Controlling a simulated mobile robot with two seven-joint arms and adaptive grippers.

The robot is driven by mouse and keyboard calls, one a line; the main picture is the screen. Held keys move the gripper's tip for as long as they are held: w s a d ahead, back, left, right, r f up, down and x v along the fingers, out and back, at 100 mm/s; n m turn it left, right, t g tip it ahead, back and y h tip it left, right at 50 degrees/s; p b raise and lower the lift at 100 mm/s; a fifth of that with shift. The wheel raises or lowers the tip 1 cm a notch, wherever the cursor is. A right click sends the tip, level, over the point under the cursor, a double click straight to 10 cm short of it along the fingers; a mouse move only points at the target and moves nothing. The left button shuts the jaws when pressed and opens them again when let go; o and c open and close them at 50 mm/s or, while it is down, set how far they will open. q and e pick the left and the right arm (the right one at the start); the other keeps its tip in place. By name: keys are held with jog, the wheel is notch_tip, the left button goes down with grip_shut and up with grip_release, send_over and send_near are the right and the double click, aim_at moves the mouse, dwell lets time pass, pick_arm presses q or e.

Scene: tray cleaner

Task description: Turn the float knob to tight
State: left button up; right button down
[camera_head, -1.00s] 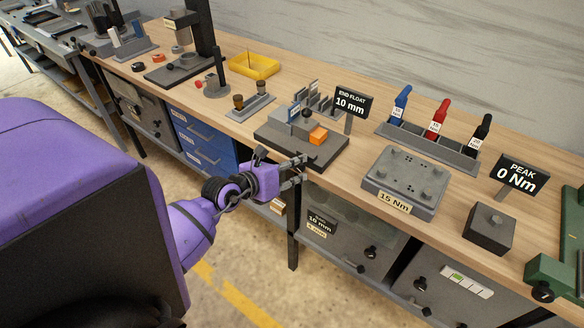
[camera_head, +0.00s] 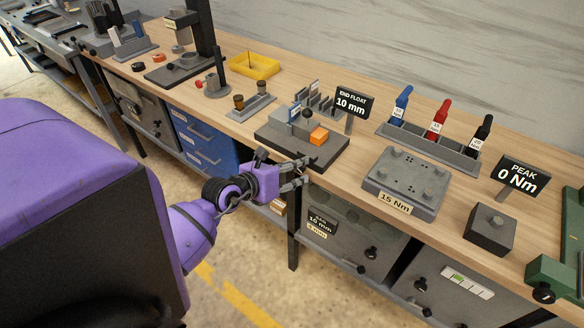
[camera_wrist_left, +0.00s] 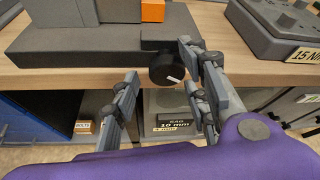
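The float knob (camera_wrist_left: 166,70) is a small black round knob with a white pointer line, on the front edge of the dark grey end-float fixture (camera_wrist_left: 90,40) in the left wrist view. Its pointer slants down to the right. The fixture also shows in the head view (camera_head: 275,138), beside a sign (camera_head: 352,103) reading "END FLOAT 10 mm". My left gripper (camera_head: 301,173) is open at the fixture's front edge. In the wrist view its fingers stand on either side of the knob; contact cannot be told. My right gripper is not in view.
An orange block (camera_head: 319,136) sits on the fixture. A grey "15 Nm" plate (camera_head: 405,178) stands to its right and a brown-cup holder (camera_head: 250,107) to its left. Below the bench edge are a blue drawer unit (camera_head: 205,145) and a grey cabinet (camera_head: 345,240).

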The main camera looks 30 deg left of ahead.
pick_arm(q)
jog(key=shift+d, duration=0.1)
jog(key=v, duration=1.2)
jog(key=shift+r, duration=0.1)
